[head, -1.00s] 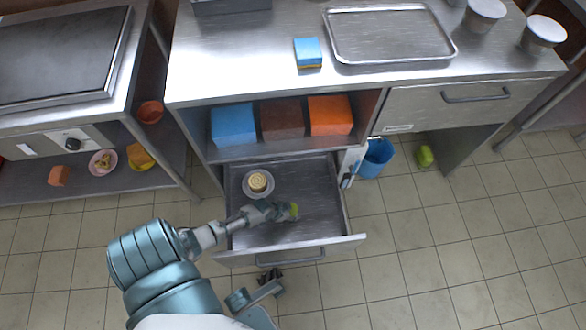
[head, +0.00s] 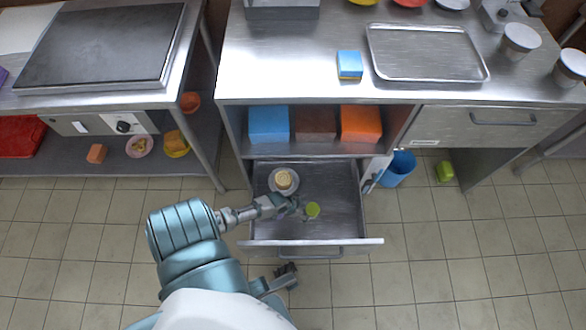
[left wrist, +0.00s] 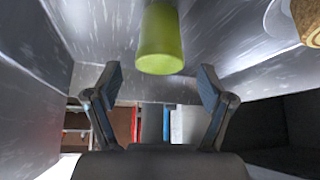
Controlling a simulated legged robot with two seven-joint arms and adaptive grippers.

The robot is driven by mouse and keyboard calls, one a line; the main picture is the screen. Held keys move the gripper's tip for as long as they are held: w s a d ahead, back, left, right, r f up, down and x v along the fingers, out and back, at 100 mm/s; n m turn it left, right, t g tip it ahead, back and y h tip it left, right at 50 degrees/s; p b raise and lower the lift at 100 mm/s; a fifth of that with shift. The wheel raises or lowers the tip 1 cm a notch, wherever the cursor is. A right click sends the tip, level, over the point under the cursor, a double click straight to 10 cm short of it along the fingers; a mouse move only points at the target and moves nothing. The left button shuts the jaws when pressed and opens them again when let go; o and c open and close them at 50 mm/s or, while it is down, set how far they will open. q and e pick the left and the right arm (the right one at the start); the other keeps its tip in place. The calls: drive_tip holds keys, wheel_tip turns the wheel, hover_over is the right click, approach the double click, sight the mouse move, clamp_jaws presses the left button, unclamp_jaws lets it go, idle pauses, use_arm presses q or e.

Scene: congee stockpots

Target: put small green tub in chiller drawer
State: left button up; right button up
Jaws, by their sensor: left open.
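The small green tub (head: 313,210) stands on the floor of the open chiller drawer (head: 350,243), right of the drawer's middle. My left gripper (head: 298,207) is inside the drawer, just left of the tub. In the left wrist view the tub (left wrist: 160,40) is beyond the spread fingertips (left wrist: 155,90), with nothing between the fingers. My right gripper (head: 287,275) shows small and dark below the drawer front; its jaws are not clear.
A pale plate with a round cake (head: 284,180) sits in the drawer's back left. Blue (head: 268,124), brown and orange boxes fill the shelf above. A blue bin (head: 399,168) and a green object (head: 445,171) are on the floor to the right.

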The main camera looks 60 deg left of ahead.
use_arm(q)
drive_tip(key=w+d+r+t+h+p, duration=0.15)
drive_tip(key=d+r+t, duration=0.25)
drive_tip(key=d+r, duration=0.5)
drive_tip(key=w+d+r+t+h, duration=0.1)
drive_tip(key=w+d+r+t, duration=0.3)
drive_tip(key=r, duration=0.9)
drive_tip(key=s+d+r+t, duration=0.2)
drive_tip(key=s+r+t, duration=0.1)
drive_tip(key=r, duration=0.7)
drive_tip(key=s+d+r+t+h, duration=0.1)
drive_tip(key=s+d+r+t, duration=0.2)
drive_tip(key=r, duration=0.8)
drive_tip(key=s+d+r+t, duration=0.3)
drive_tip(key=r+t, duration=0.1)
drive_tip(key=r, duration=0.7)
drive_tip(key=shift+s+n, duration=0.4)
use_arm(e)
drive_tip(key=w+f+g, duration=0.1)
drive_tip(key=w+f+n+g, duration=0.1)
drive_tip(key=w, duration=0.1)
drive_tip(key=w+a+g+y, duration=0.1)
drive_tip(key=g, duration=0.1)
drive_tip(key=shift+w+f, duration=0.3)
drive_tip(key=shift+f, duration=0.1)
